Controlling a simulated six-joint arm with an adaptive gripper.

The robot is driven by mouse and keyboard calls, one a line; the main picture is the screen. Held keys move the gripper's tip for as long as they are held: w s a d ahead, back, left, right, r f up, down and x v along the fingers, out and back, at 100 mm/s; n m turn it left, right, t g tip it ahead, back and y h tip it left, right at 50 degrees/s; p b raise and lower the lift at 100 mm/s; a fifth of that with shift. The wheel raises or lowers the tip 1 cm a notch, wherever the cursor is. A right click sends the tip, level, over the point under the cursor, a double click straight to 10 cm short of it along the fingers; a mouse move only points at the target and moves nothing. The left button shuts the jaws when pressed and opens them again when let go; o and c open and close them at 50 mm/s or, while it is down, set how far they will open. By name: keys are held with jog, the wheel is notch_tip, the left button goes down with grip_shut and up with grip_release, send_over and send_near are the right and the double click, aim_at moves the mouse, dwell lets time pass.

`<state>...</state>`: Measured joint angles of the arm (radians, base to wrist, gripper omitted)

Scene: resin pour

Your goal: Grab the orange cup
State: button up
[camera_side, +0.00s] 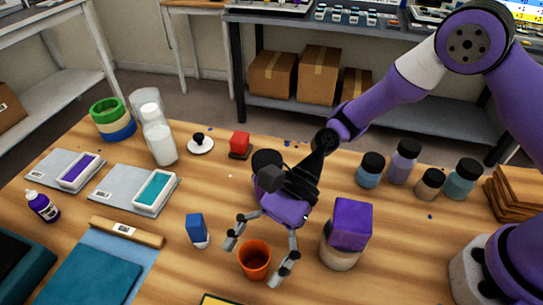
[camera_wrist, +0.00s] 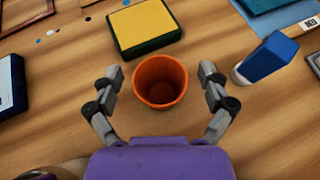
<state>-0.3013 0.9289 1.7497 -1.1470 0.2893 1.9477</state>
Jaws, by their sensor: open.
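The orange cup (camera_side: 255,260) stands upright on the wooden table in the side view, with its mouth facing up. In the wrist view the orange cup (camera_wrist: 160,82) is between my two fingers and looks empty inside. My gripper (camera_side: 257,263) is open, with one finger to the left of the cup and one to the right. In the wrist view my gripper (camera_wrist: 160,82) shows a gap between each fingertip and the cup wall. I cannot tell exactly how high the fingertips are above the table.
A blue block-like object (camera_side: 196,230) stands close left of my gripper. A purple block (camera_side: 351,224) sits on a jar to the right. A yellow-topped pad (camera_wrist: 145,27) lies just beyond the cup. Several jars (camera_side: 404,162) stand at the back right.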

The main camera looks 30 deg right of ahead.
jog(key=c, duration=1.1)
jog(key=shift+o, duration=0.2)
